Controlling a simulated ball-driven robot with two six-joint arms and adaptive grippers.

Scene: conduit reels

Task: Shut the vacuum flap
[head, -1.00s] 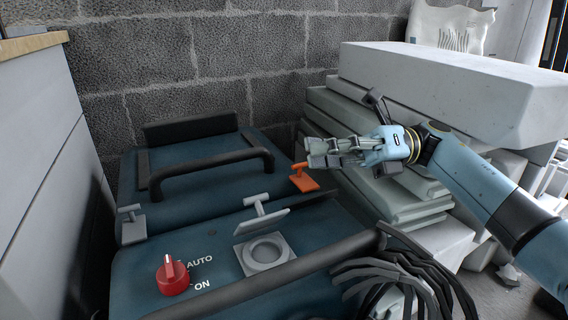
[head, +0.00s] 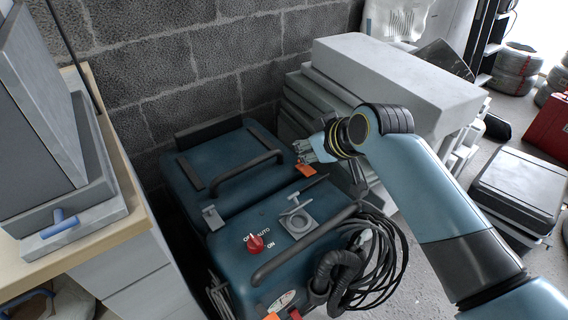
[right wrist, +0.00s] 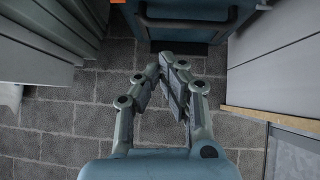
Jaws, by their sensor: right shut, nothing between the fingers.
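The vacuum (head: 232,163) is a dark teal box with a black handle, standing against the block wall. My right gripper (head: 303,149) is shut and empty, close to the orange latch (head: 305,170) at the vacuum's right side, behind and apart from the flap. In the right wrist view its fingertips (right wrist: 167,62) meet, with part of the vacuum (right wrist: 180,33) beyond. My left gripper is out of view.
A red knob (head: 254,243) sits on the vacuum's front. Black hoses (head: 378,258) coil at its right. A wooden-topped cabinet (head: 115,215) is at the left.

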